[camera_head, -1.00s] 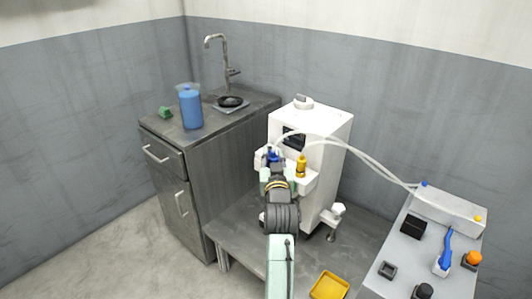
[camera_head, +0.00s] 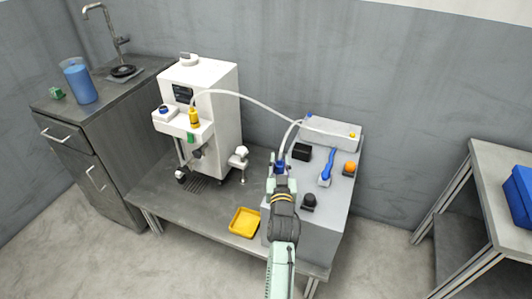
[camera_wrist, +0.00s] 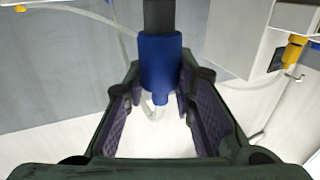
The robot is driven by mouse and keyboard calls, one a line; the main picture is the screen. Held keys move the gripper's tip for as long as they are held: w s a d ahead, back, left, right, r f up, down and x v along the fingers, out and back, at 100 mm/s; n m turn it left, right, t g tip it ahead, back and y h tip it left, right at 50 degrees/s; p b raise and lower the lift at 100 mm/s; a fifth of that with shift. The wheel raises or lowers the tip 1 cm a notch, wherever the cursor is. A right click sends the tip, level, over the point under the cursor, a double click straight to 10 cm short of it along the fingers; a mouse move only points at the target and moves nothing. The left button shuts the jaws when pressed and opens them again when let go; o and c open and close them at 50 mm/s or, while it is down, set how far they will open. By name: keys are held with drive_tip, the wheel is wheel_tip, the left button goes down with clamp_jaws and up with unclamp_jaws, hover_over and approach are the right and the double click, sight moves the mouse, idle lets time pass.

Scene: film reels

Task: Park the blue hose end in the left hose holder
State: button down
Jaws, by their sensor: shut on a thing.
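The blue hose end (camera_head: 281,166) is held upright in my gripper (camera_head: 281,180), over the left side of the grey console (camera_head: 337,205). In the wrist view, the blue hose end (camera_wrist: 160,65) stands between the two dark finger pads, with a clear tube at its lower tip. The white machine (camera_head: 215,90) stands to the left with a front ledge. The left hose holder (camera_head: 164,111) on that ledge shows a blue marking and no hose. The yellow hose end (camera_head: 194,118) stands in the holder to its right. My gripper hides the console beneath it.
A pale hose arcs between the machine and the console's white back block (camera_head: 330,133). A blue-handled tool (camera_head: 327,168), an orange knob (camera_head: 349,168), a black box (camera_head: 302,152) and a black knob (camera_head: 309,201) stand on the console. A yellow tray (camera_head: 244,222) lies left of it.

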drive_tip(key=shift+s+d+f, duration=0.2)
drive_tip(key=shift+d+f, duration=0.1)
drive_tip(key=shift+d, duration=0.1)
drive_tip(key=shift+f+b, duration=2.25)
drive_tip(key=shift+f, duration=0.55)
drive_tip(key=shift+f+b, duration=0.55)
drive_tip(key=shift+b, duration=0.1)
drive_tip(key=c, duration=1.8)
unclamp_jaws()
drive_tip(key=shift+o, duration=0.8)
